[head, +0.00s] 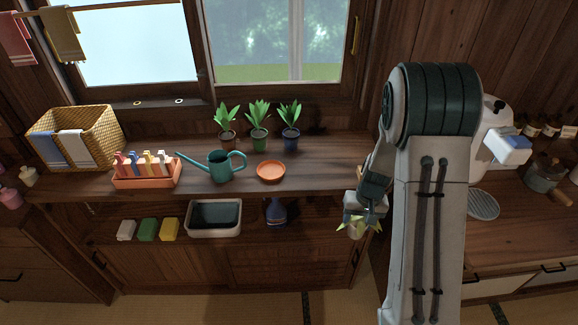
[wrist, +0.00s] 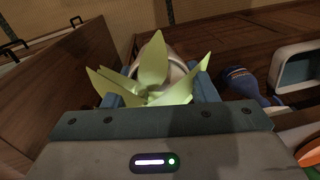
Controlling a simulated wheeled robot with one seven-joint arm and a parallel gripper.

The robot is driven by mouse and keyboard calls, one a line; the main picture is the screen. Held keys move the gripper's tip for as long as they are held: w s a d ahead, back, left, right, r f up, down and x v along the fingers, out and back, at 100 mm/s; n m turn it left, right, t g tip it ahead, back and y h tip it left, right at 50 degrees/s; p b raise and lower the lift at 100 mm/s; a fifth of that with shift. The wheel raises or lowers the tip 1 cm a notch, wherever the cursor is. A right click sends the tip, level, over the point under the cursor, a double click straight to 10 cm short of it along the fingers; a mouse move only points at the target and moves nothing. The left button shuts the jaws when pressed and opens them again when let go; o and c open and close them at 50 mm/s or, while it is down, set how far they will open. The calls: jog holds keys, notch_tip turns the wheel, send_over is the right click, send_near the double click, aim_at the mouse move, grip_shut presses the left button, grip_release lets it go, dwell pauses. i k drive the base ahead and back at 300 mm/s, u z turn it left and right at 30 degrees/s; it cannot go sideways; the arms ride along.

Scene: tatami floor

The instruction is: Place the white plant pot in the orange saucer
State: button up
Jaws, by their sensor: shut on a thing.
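The white plant pot (head: 355,230) hangs in my gripper (head: 361,222) at the right of the shelf, in front of the counter's edge, in the head view. Its pale green leaves spread around the fingers. In the wrist view the pot's light rim (wrist: 178,68) shows behind the leaves, between the two blue fingers of my gripper (wrist: 158,88). The leaves hide much of the pot. The orange saucer (head: 270,171) lies empty on the wooden shelf, to the left of my gripper and apart from it.
A teal watering can (head: 221,166) stands just left of the saucer. Three potted plants (head: 259,135) stand behind it by the window. An orange planter (head: 147,180) and a wicker basket (head: 85,136) are further left. A blue bottle (head: 276,212) stands below. The shelf right of the saucer is clear.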

aim_at(271, 172)
jog(key=z, duration=0.65)
jog(key=k, duration=1.3)
jog(key=u, duration=0.95)
jog(key=i, duration=0.9)
jog(key=z, duration=0.05)
